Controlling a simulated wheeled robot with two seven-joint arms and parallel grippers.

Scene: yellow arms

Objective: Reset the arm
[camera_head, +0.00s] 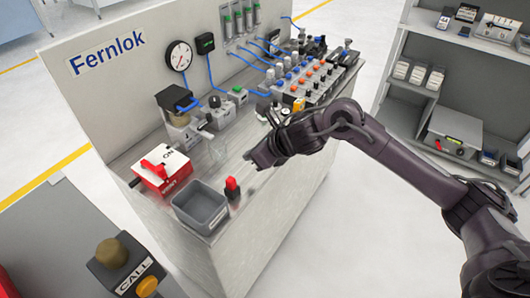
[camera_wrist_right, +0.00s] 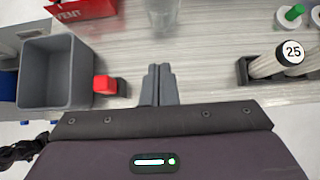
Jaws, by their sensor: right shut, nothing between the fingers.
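My right arm comes in from the right in the head view, and its dark gripper (camera_head: 250,159) is over the bench top. In the right wrist view the two grey fingers (camera_wrist_right: 158,84) are together with nothing between them. Their tips are over bare, light striped bench surface. My left arm and gripper are not in view.
Near the gripper are a grey bin (camera_head: 220,217), a red-topped block (camera_head: 232,188), a red-and-white ON/VENT box (camera_head: 162,172) and a clear vessel (camera_head: 217,151). A valve manifold (camera_head: 305,80) fills the bench's far end. Shelves (camera_head: 398,79) stand at right.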

